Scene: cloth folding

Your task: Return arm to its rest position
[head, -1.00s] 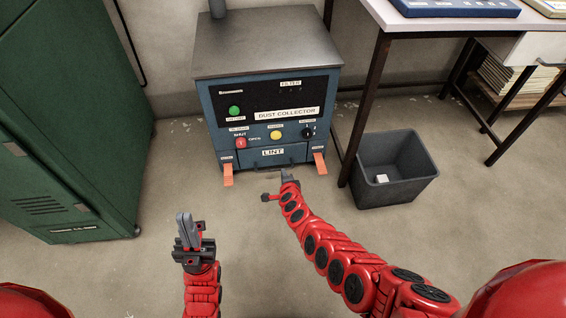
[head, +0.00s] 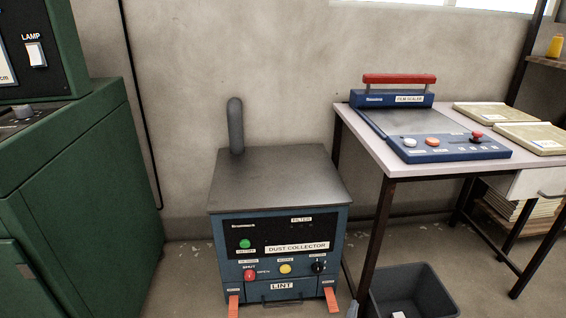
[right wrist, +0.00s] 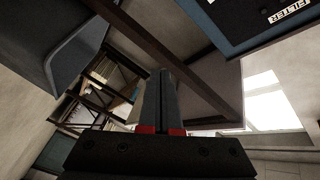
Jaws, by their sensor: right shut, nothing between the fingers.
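My right gripper shows in the head view only as a small grey tip (head: 353,309) at the bottom edge, just right of the dust collector's orange foot. In the right wrist view its grey fingers (right wrist: 160,98) are together, with nothing between them. My left gripper is out of view. The rest of both arms is hidden below the head view.
The blue dust collector (head: 280,232) stands against the wall. A dark bin (head: 418,288) stands on the floor to its right, below a table (head: 385,160) bearing a film sealer (head: 430,130). A green cabinet (head: 95,190) stands at left. Floor shows between cabinet and collector.

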